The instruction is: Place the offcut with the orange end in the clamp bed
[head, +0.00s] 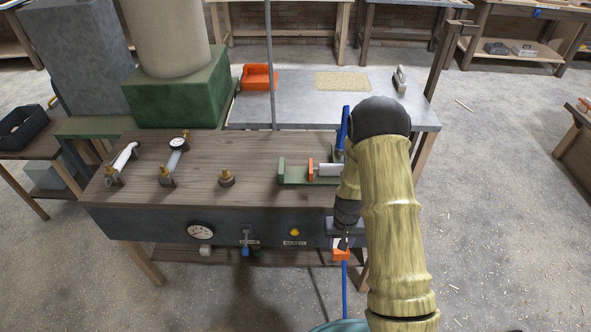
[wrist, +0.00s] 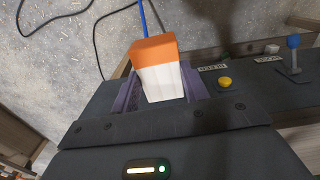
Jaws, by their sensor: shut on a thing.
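The offcut with the orange end (wrist: 162,82) is a pale block with an orange cap, held between the two fingers of my gripper (wrist: 160,95) in the wrist view. Its orange end sticks out past the fingertips. In the head view the orange end (head: 341,256) shows below my gripper (head: 344,242), at the front right of the bench. The clamp bed (head: 294,180) is a green channel on the bench top with an upright green end plate at left and an orange jaw (head: 311,169) on a metal rod. My arm hides its right end. The gap between plate and jaw looks empty.
The wooden bench top (head: 240,195) carries pipe fittings at left and a brass fitting (head: 227,178). Its front panel has a gauge (head: 201,231), a blue-handled lever (wrist: 293,48) and a yellow button (wrist: 225,82). A blue hose (head: 345,277) hangs at the front right.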

